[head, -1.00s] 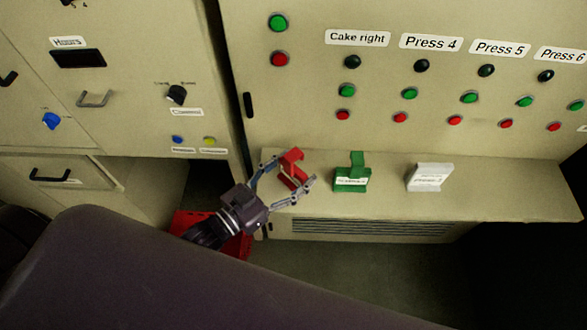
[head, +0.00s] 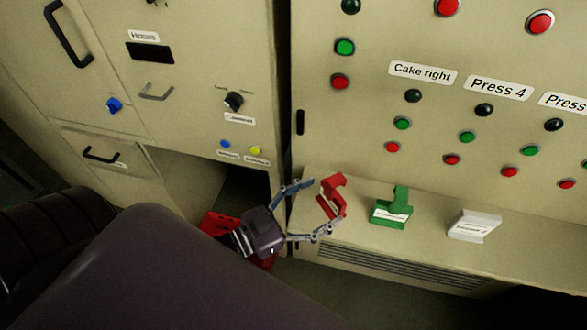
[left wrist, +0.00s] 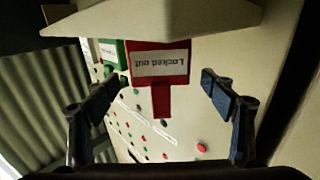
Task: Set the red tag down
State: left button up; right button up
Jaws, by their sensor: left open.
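The red tag (head: 331,197) stands on the beige ledge (head: 350,235) below the button panel, at its left end. In the left wrist view the tag (left wrist: 160,63) shows a white label reading "Locked out", upside down. My left gripper (head: 318,207) is open, with its fingers on either side of the tag. In the left wrist view the two fingers (left wrist: 158,95) are spread wide, with a clear gap to the tag on both sides. My right gripper is not in view.
A green tag (head: 393,209) and a white tag (head: 474,225) stand farther right on the ledge. The upright panel with green, red and black buttons (head: 403,124) rises behind. A red object (head: 222,226) lies low behind my left gripper. The ledge's front edge is close.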

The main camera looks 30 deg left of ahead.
pick_arm(q)
jog(key=b+v, duration=0.1)
jog(key=v, duration=0.7)
jog(key=shift+r, duration=0.1)
jog(key=s+a+f+n+g+y, duration=0.1)
jog(key=s+a+f+g+y, duration=0.15)
jog(key=f, duration=0.95)
jog(key=s+a+f+n+g+y, duration=0.1)
jog(key=s+a+f+g+y, duration=0.2)
jog(key=f, duration=0.8)
jog(key=s+a+f+n+g+y, duration=0.15)
jog(key=a+f, duration=0.35)
jog(key=f, duration=0.7)
jog(key=s+d+f+g+y, duration=0.1)
jog(key=s+d+f+g, duration=0.2)
jog(key=s+f, duration=0.5)
jog(key=s+d+f+g, duration=0.3)
jog(key=s+f+g, duration=0.1)
jog(key=s+f, duration=0.5)
jog(key=shift+s+d+g+y, duration=0.2)
jog(key=shift+s+g+y, duration=0.2)
jog(key=shift+s, duration=0.75)
